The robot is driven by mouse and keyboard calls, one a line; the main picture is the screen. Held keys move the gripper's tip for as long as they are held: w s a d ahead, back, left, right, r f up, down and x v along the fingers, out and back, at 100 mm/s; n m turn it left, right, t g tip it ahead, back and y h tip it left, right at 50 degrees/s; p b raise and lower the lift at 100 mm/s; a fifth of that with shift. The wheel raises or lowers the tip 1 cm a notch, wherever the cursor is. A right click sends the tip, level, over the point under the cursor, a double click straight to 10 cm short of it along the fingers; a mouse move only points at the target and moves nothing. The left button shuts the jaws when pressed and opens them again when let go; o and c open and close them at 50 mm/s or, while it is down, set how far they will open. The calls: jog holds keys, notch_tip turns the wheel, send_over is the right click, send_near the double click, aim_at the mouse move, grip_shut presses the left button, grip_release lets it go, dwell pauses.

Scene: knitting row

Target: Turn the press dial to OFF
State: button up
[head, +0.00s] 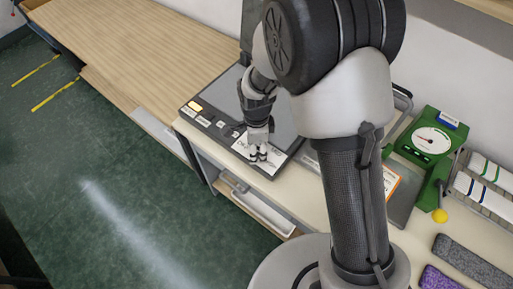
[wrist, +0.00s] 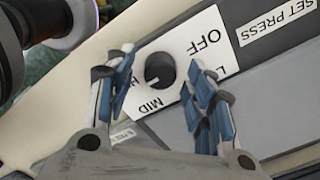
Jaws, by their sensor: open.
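The press dial (wrist: 160,69) is a round black knob on a white label (wrist: 205,35) marked OFF, L (partly hidden), MID and a partly hidden word starting with H. A small pale mark on the knob's lower edge seems to face the MID side, away from OFF. My gripper (wrist: 162,98) is open, with its blue-padded fingers on either side of the dial in the picture. I cannot tell whether they touch it. In the head view my gripper (head: 258,153) is over the near corner of the dark press (head: 285,115), hiding the dial.
The press has a row of buttons (head: 203,121) along its front edge and a SET PRESS label (wrist: 278,20). A green dial scale (head: 428,143) stands at the right, near a yellow ball (head: 439,215). The wooden table (head: 130,45) at the left is bare.

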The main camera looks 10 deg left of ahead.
jog(key=c, duration=1.1)
